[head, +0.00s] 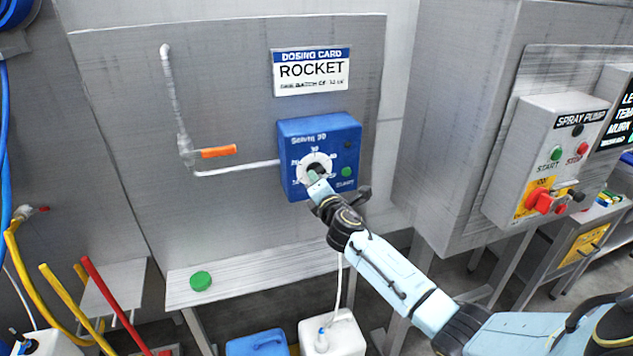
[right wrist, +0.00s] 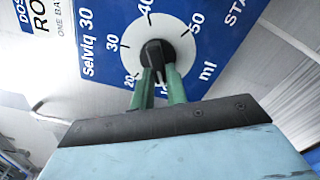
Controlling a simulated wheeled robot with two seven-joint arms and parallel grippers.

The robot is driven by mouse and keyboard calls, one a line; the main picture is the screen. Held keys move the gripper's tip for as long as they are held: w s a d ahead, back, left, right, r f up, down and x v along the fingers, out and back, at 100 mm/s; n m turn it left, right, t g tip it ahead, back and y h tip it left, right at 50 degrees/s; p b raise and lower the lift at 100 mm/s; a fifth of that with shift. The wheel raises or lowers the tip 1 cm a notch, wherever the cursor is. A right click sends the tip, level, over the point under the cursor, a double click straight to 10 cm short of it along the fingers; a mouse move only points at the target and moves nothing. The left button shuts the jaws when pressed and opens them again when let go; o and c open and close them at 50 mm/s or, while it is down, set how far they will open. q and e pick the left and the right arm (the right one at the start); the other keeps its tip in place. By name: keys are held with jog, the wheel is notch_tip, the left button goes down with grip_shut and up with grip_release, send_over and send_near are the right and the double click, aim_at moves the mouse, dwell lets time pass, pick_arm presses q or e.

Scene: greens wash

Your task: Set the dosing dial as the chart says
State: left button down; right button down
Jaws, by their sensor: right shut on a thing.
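The blue dosing unit (head: 335,130) is fixed to the grey wall panel, with a white dial face at its lower left. The black dial knob (right wrist: 156,53) sits at the centre of a scale with 20, 30, 40 and 50 ml marks. My right gripper (head: 314,177) reaches up to the dial; in the right wrist view its green fingers (right wrist: 157,84) are shut on the knob. I cannot clearly tell which mark the knob points at. The dosing card (head: 311,71) above reads ROCKET; its small line is too small to read. My left gripper is out of view.
A pipe with an orange valve handle (head: 219,152) runs into the unit's left side. A green button (head: 346,171) is right of the dial. A green cap (head: 200,281) lies on the shelf (head: 240,274) below. The spray pump box (head: 545,160) stands to the right.

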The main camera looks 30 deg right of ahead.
jog(key=c, duration=1.4)
grip_release()
jog(key=shift+s, duration=0.1)
jog(key=v, duration=1.3)
jog(key=shift+a, duration=0.1)
